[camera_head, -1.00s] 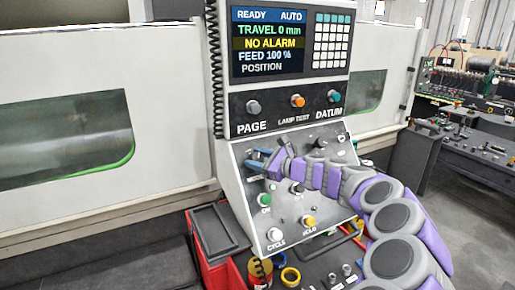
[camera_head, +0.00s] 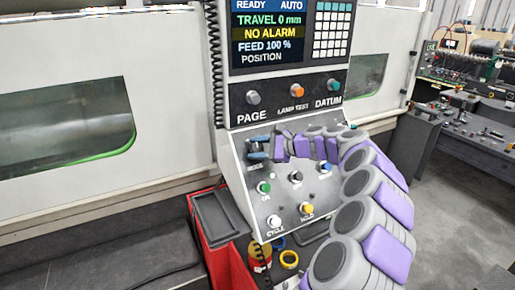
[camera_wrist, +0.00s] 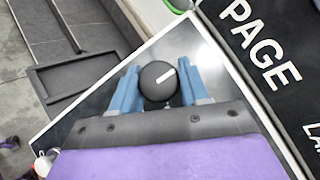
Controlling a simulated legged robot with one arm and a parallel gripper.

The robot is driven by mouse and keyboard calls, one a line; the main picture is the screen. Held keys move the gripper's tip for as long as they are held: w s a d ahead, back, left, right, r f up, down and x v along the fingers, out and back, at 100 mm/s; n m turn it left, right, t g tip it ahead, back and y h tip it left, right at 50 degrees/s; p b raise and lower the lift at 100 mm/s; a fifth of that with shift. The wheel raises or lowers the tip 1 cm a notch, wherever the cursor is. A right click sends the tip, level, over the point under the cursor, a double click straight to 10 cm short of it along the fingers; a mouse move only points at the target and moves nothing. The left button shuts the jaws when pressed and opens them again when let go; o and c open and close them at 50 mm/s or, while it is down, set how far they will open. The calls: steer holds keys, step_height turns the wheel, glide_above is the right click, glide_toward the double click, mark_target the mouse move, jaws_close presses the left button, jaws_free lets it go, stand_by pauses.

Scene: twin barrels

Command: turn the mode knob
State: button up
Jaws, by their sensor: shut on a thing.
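The mode knob (camera_wrist: 152,88) is a round black knob with a white pointer line. In the wrist view it sits between my two blue fingers, and its line points up and to the right. My gripper (camera_wrist: 160,72) is shut on it, one finger at each side. In the head view my gripper (camera_head: 258,148) is at the upper left of the sloping panel (camera_head: 240,185), just above the MODE label. There the fingers largely hide the knob.
Below my arm the panel has a green button (camera_head: 264,187), a black knob (camera_head: 296,177), a blue button (camera_head: 325,168), a white CYCLE button (camera_head: 274,221) and a yellow HOLD button (camera_head: 307,209). A red bin (camera_head: 195,225) stands at the left. The screen (camera_head: 268,36) reads NO ALARM.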

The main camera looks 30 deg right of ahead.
steer(key=o, duration=1)
steer(key=shift+d, duration=0.1)
steer(key=b+v, duration=0.1)
steer(key=v, duration=1.6)
steer(key=shift+d, duration=0.15)
